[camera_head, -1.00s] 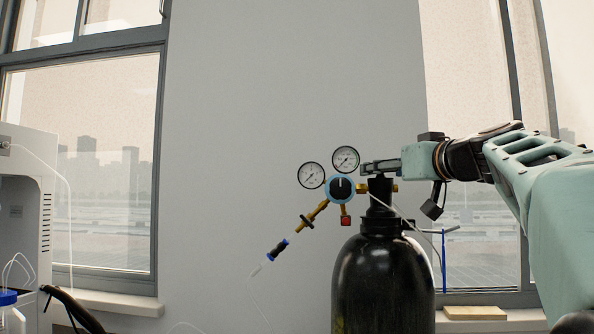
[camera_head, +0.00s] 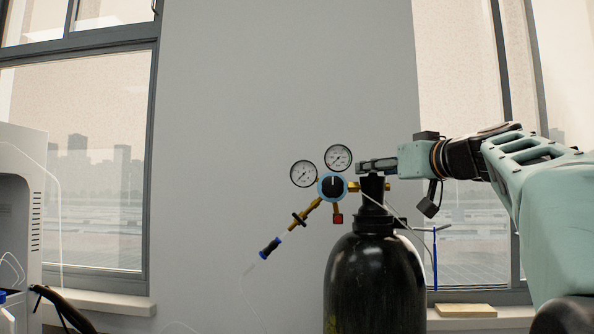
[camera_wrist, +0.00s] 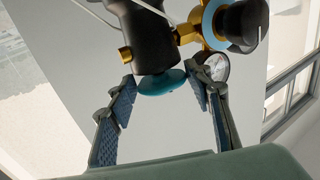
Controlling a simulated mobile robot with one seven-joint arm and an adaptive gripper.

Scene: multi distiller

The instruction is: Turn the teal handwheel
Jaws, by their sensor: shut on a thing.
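The teal handwheel (camera_wrist: 162,83) sits on the end of the black valve body (camera_wrist: 150,38) in the wrist view. In the head view my gripper (camera_head: 375,167) reaches in from the right at the top of the black gas cylinder (camera_head: 376,285) and hides the wheel. In the wrist view my gripper (camera_wrist: 161,79) has one finger on each side of the wheel, fingertips at its rim, and is shut on it. The exact contact at the rim is hard to see.
A brass regulator with a blue-ringed black knob (camera_head: 332,187) and two gauges (camera_head: 338,157) stands close to my fingers. A thin tube and a blue hose fitting (camera_head: 270,247) hang to the left. A white machine (camera_head: 20,220) is at the far left.

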